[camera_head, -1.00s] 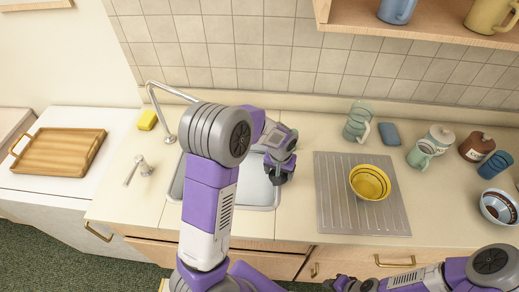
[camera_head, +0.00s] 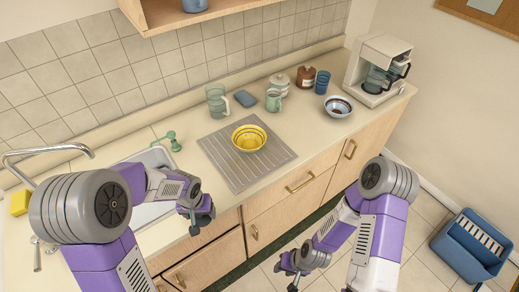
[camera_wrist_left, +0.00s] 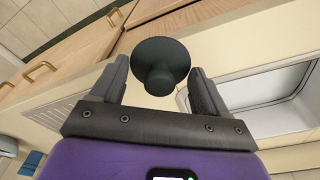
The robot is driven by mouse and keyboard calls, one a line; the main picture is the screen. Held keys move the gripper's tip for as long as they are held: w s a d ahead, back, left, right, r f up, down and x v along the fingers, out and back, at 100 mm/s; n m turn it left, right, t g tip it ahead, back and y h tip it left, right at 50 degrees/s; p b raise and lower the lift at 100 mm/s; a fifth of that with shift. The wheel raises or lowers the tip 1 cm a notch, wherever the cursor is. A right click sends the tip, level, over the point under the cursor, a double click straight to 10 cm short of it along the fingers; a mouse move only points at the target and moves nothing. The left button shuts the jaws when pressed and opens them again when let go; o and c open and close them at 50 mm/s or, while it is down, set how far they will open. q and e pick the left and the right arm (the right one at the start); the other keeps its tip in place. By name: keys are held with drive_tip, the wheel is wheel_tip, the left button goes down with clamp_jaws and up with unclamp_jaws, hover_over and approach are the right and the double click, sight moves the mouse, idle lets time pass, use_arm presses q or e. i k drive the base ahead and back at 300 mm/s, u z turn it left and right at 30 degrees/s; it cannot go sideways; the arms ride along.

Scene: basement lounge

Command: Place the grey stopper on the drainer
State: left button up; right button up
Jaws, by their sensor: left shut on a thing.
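The grey stopper (camera_wrist_left: 160,62), a dark disc with a round knob, sits between the fingers of my left gripper (camera_wrist_left: 158,88) in the left wrist view. The gripper is shut on its knob. In the head view my left gripper (camera_head: 198,222) is above the counter's front edge, between the sink and the drainer; the stopper is hard to make out there. The drainer (camera_head: 222,158) is a grey ridged mat on the counter, to the gripper's upper right. My right gripper (camera_head: 291,274) hangs low over the floor, apart from the counter; its jaw opening is unclear.
A yellow bowl (camera_head: 249,138) stands on the drainer's far middle part; its near part is bare. The sink (camera_head: 152,212) is left of it.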

sight(247, 170)
drive_tip(key=z, duration=1.9)
drive_tip(key=i, duration=1.65)
drive_tip(key=u, duration=2.55)
